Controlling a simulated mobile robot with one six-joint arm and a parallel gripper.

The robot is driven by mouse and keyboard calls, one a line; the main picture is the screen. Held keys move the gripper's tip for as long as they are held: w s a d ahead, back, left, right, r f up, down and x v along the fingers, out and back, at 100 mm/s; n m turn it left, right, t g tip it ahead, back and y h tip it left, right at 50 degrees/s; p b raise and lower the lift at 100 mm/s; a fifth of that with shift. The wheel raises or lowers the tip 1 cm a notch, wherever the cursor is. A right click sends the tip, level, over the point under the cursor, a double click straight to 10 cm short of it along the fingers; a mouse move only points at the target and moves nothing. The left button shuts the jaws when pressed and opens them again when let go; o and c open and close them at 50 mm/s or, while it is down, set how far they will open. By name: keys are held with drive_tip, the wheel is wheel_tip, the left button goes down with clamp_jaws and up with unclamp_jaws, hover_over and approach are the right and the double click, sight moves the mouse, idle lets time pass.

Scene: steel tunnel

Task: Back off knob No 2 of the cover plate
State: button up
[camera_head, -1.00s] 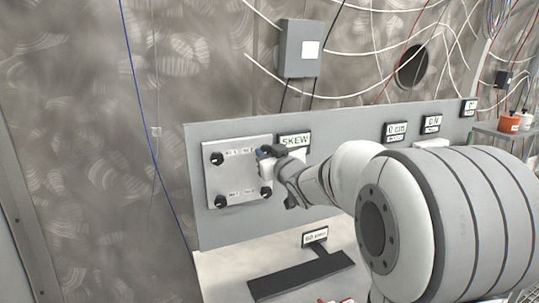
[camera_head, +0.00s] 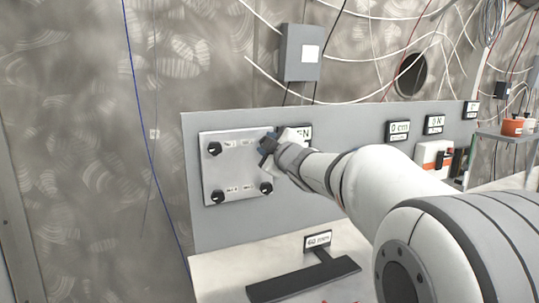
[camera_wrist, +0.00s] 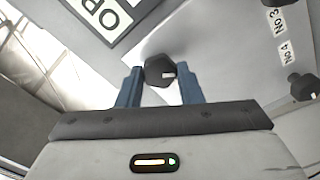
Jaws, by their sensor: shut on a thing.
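The pale cover plate (camera_head: 236,166) is mounted on a grey upright panel. Three black knobs show at its corners: upper left (camera_head: 214,149), lower left (camera_head: 218,197) and lower right (camera_head: 265,188). My gripper (camera_head: 267,146) is at the upper right corner and hides the knob there. In the wrist view, my gripper's blue fingers (camera_wrist: 160,76) are shut on that black knob (camera_wrist: 157,68), with one finger on each side. The plate (camera_wrist: 230,50) also shows in the wrist view, with labels "No 3" and "No 4" and a knob beside No 4 (camera_wrist: 303,87).
A dark T-shaped piece (camera_head: 303,278) lies on the bench below. A grey box (camera_head: 302,52) hangs above.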

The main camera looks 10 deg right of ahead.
drive_tip(key=shift+f+n+b, duration=0.15)
drive_tip(key=shift+n+b, duration=2.1)
drive_tip(key=shift+n, duration=1.95)
drive_tip(key=o, duration=1)
drive_tip(key=s, duration=0.2)
drive_tip(key=s+d, duration=0.1)
drive_tip(key=s, duration=0.4)
drive_tip(key=shift+s+d, duration=0.2)
drive_tip(key=shift+s, duration=0.15)
